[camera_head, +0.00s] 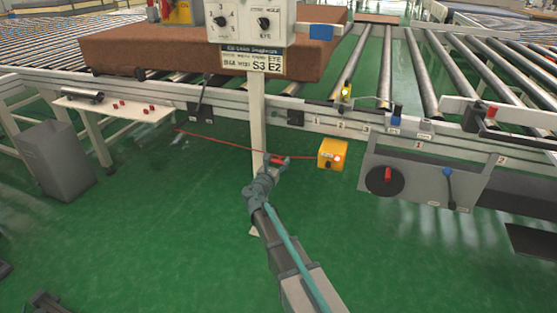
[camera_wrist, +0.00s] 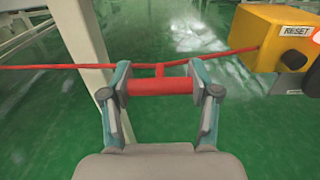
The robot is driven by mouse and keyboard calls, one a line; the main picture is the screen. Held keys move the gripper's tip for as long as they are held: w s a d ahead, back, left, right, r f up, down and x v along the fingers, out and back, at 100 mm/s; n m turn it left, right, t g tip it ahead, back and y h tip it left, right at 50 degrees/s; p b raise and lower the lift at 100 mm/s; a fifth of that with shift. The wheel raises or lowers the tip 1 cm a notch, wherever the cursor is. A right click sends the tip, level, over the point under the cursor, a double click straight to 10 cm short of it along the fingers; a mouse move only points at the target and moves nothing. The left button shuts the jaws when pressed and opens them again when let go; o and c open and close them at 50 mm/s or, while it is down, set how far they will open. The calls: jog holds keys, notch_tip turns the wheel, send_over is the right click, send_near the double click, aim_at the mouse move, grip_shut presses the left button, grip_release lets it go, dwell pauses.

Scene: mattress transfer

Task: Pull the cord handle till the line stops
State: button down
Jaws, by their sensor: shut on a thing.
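My gripper (camera_wrist: 160,84) is shut on a red cord handle (camera_wrist: 160,87), a short bar lying crosswise between its two fingers in the wrist view. The red cord (camera_wrist: 60,67) joins the handle by a short stem and bends toward it there. It runs left out of the wrist view and right to a yellow box (camera_wrist: 273,38) marked RESET. In the head view my gripper (camera_head: 270,170) is in front of the pale post. The yellow box (camera_head: 332,154) there shows a lit red-orange light, and the red cord (camera_head: 215,139) stretches left from the handle.
A pale post (camera_head: 257,120) with a control panel (camera_head: 250,22) stands close beside my gripper. The roller conveyor frame (camera_head: 310,119) runs behind, carrying a brown mattress (camera_head: 150,48). A grey bin (camera_head: 53,160) stands left. The green floor (camera_head: 420,260) in front is mostly clear.

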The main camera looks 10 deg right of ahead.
jog(key=shift+c, duration=1.2)
grip_release()
jog(key=v, duration=1.2)
jog(key=shift+f, duration=0.1)
